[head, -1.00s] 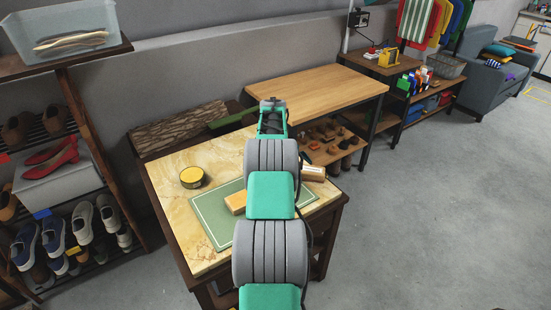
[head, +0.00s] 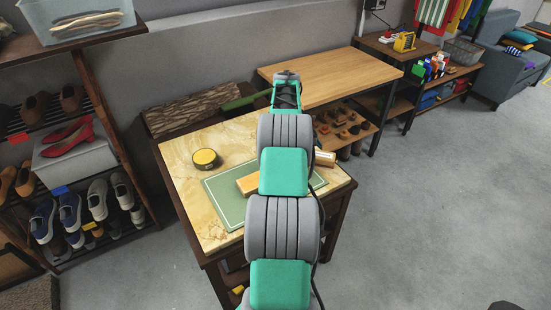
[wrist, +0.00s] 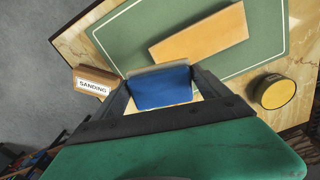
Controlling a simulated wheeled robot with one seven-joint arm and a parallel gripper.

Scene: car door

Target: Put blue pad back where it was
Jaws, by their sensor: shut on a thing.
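The blue pad (wrist: 160,88) is between the fingers of my gripper (wrist: 162,92) in the wrist view. My gripper is shut on it, above the table. In the head view my arm hides the pad and the fingertips. A wooden block (wrist: 200,34) lies on the green mat (head: 225,203), beyond the pad in the wrist view. A wooden piece labelled SANDING (wrist: 94,82) is at the mat's edge, left of the pad in the wrist view. It also shows right of my arm in the head view (head: 324,158).
A round yellow-topped tin (head: 205,158) stands on the marble-patterned table (head: 185,150). A shoe rack (head: 110,150) stands at left. Grey floor (head: 430,210) is open at right.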

